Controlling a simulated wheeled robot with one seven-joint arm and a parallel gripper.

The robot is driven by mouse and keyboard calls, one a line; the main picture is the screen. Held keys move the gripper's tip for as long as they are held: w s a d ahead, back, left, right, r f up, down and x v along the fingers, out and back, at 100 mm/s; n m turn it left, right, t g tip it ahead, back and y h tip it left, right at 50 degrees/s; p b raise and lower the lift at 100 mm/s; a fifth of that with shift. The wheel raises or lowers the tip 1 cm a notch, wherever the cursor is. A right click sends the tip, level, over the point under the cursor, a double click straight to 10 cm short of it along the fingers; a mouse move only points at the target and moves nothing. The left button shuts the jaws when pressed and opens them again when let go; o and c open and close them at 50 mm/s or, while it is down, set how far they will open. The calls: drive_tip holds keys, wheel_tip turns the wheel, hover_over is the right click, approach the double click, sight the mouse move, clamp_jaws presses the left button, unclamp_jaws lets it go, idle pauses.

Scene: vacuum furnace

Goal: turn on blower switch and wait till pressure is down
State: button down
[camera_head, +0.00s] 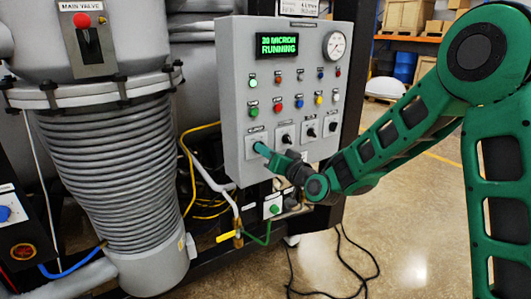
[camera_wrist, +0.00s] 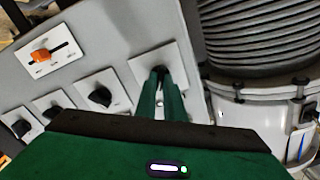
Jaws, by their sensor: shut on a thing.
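A grey control panel (camera_head: 232,100) carries a row of rotary switches along its bottom. My gripper (camera_head: 260,148) is at the leftmost one. In the wrist view its two green fingers (camera_wrist: 161,80) are closed around a small black knob (camera_wrist: 160,70) on a white plate (camera_wrist: 142,66), mostly hidden between them. The switch labels are too small to read, so I cannot tell its name or setting. The green-lettered display (camera_head: 277,46) appears to read "30 MICRON RUNNING". A round pressure gauge (camera_head: 334,45) sits at the panel's upper right; its reading is unclear.
Other black switches (camera_head: 285,137) stand close to the right of my gripper. Coloured buttons and lamps (camera_head: 299,103) fill the panel above. A ribbed bellows (camera_head: 110,165) is at the left. A yellow-handled valve (camera_head: 226,236) and hoses lie below. Floor at the right is mostly open.

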drive_tip(key=shift+w+d+r, duration=0.1)
drive_tip(key=shift+w+d, duration=0.15)
drive_tip(key=shift+d, duration=0.15)
drive_tip(key=c, duration=1.9)
unclamp_jaws()
drive_tip(key=shift+o, duration=0.2)
drive_tip(key=shift+s+a, duration=0.1)
drive_tip(key=shift+a, duration=0.1)
drive_tip(key=v, duration=1)
drive_tip(key=shift+s+d, duration=0.25)
drive_tip(key=shift+d, duration=0.05)
